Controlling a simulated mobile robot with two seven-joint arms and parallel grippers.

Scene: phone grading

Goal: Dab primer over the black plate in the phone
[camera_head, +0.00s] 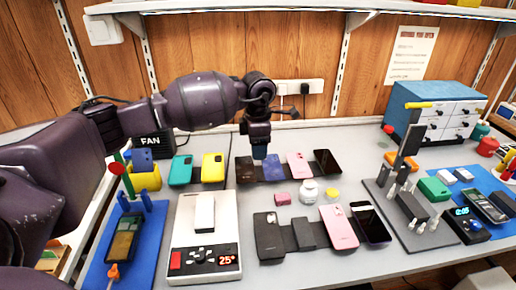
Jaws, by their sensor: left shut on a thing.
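My left gripper (259,152) is shut on a small bluish thing, mostly hidden by the fingers, above the far row of phones. A small white bottle (309,192) stands upright mid-table, with a round yellow piece (333,194) to its right and a pink block (283,199) to its left. An opened-looking phone (122,240) lies in a blue holder on the left; I cannot make out a black plate in it clearly. Another phone (486,207) lies on the right blue mat (470,179). My right gripper is not in view.
Several phones lie in far and near rows, including a pink one (339,227). A white device with a red display (205,258) stands left of the near row. A grey stand (410,229) and blue drawer cabinet (412,98) are on the right. A shelf runs overhead.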

